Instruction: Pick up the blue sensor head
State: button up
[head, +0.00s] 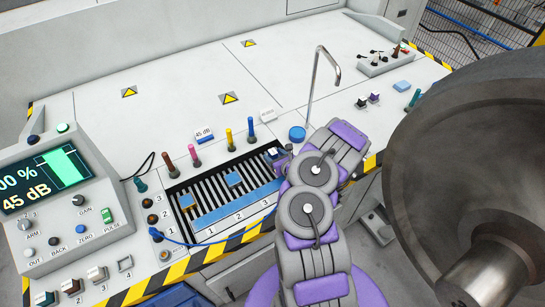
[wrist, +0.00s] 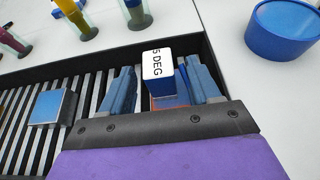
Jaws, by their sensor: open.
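A small blue block with a white top lettered "5 DEG" (wrist: 158,66), which looks like the blue sensor head, stands in the slatted tray (wrist: 22,110) in the wrist view. My gripper (wrist: 163,72) is open, with one blue finger on each side of the block and a visible gap on both sides. An orange-red part shows low between the fingers; the block's lower end is partly hidden. In the head view my gripper (head: 277,154) is at the right end of the tray (head: 211,184), over the bay marked 3, and mostly hides the block.
Square blue-topped blocks sit in bay 2 (head: 233,179) and bay 1 (head: 187,200). Several coloured handles stand behind the tray, with a round blue tub (head: 297,133) and a thin bent metal pipe (head: 316,75) near my arm. A large metal wheel (head: 450,150) fills the right side.

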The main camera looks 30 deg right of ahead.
aim_at(271, 152)
jog(key=b+x, duration=0.1)
jog(key=x, duration=0.2)
jog(key=shift+d+f, duration=0.15)
jog(key=shift+w, duration=0.3)
jog(key=shift+c, duration=0.3)
grip_shut()
